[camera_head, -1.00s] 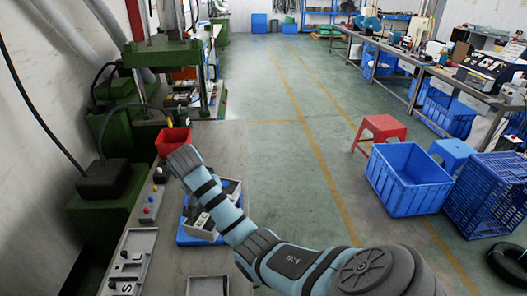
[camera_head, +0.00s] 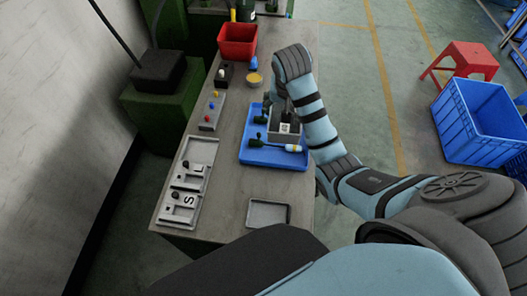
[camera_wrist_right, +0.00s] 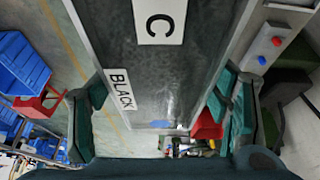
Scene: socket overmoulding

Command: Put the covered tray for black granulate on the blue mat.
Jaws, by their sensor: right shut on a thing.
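The covered tray for black granulate (camera_head: 287,130) is a grey box with a white label; in the head view it is partly hidden by my arm. In the right wrist view the covered tray (camera_wrist_right: 184,72) shows a grey, glossy top with labels "C" and "BLACK". My right gripper (camera_wrist_right: 158,95) is shut on it, one finger at each side. In the head view the right gripper (camera_head: 280,100) is mostly hidden behind its wrist. The tray appears over the blue mat (camera_head: 262,156); whether it touches the mat I cannot tell. My left gripper is out of view.
Green-handled tools and a white-and-yellow piece (camera_head: 292,148) lie on the mat. An empty grey tray (camera_head: 268,213) lies at the table's near edge. A grey holder marked S and L (camera_head: 187,180), a button box (camera_head: 211,110) and a red bin (camera_head: 238,40) stand around it.

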